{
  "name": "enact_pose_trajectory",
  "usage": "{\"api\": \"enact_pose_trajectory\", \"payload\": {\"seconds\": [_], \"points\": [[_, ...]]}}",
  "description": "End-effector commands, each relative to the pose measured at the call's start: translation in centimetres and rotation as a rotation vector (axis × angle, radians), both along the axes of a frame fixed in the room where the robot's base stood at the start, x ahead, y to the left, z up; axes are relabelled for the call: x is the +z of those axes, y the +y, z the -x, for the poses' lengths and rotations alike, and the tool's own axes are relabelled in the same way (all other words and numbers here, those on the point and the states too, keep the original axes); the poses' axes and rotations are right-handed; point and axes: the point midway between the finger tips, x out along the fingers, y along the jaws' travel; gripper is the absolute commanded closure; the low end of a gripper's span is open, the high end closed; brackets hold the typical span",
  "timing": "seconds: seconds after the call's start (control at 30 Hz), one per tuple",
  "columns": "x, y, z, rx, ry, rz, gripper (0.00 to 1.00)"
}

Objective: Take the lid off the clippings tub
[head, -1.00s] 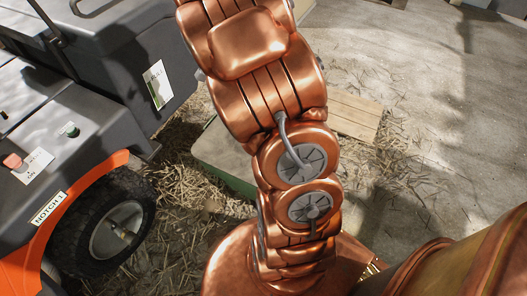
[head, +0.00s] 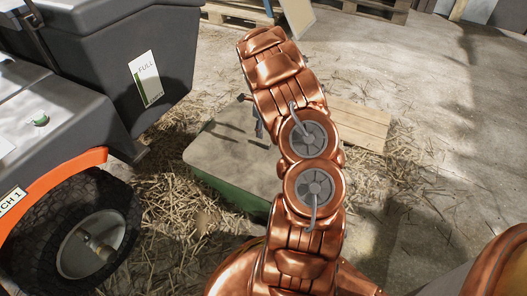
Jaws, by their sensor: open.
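A low green tub (head: 228,190), which I take for the clippings tub, stands on the straw-strewn floor near the middle of the head view. A flat grey-beige lid (head: 225,155) covers its top. My copper arm hides the tub's right part. My gripper (head: 249,112) shows only as small dark parts past the arm's left edge, above the far side of the lid in the picture. It looks open, with nothing seen in it. Whether it touches the lid cannot be told.
A dark machine with an orange fender and a black wheel (head: 85,235) stands at left; its grey bin (head: 115,60) bears a label reading FULL. Light planks (head: 355,125) lie right of the tub. Pallets (head: 375,8) are at the back.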

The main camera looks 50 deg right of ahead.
Motion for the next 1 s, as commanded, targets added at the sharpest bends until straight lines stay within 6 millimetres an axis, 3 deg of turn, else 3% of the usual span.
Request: {"api": "enact_pose_trajectory", "payload": {"seconds": [0.33,0.63,0.9,1.0], "points": [[-3.0,0.2,0.3,0.002,0.002,0.0,0.5],[-6.8,0.5,0.6,0.003,0.004,-0.003,0.5],[-7.0,0.5,0.5,0.003,0.003,-0.002,0.5],[-7.0,0.5,0.5,0.003,0.003,-0.002,0.6]]}}
